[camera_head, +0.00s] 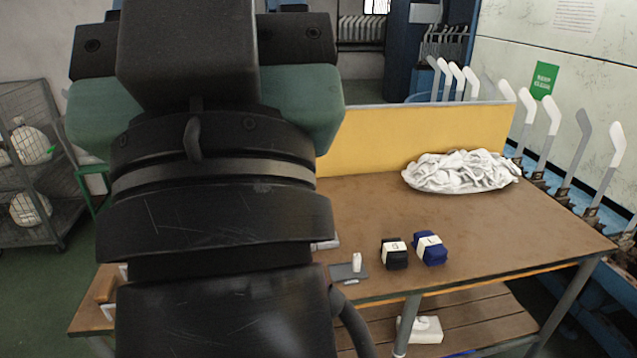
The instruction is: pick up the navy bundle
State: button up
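A navy-blue bundle (431,252) with a white paper band lies on the brown table, right of a black bundle (396,258) with a similar band. The two sit close together near the table's front edge. My gripper (200,55) is large in the foreground at the upper left, with green and black parts on both sides of a dark block. It appears well to the left of the bundles in the picture. Its fingertips are hidden, so I cannot see whether it is open or shut.
A white heap of cloth (462,172) lies at the back right of the table (365,205). A small white item on a grey plate (341,272) sits left of the bundles. A yellow panel (400,142) lines the back. White sock boards (604,160) stand at right.

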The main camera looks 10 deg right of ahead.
aim_at(430, 249)
jog(key=z, duration=0.35)
jog(key=i+z, duration=0.75)
jog(key=z, duration=0.15)
jog(key=i+j+z, duration=0.25)
jog(key=z, duration=0.2)
jog(key=i+j, duration=0.55)
jog(key=i, duration=0.15)
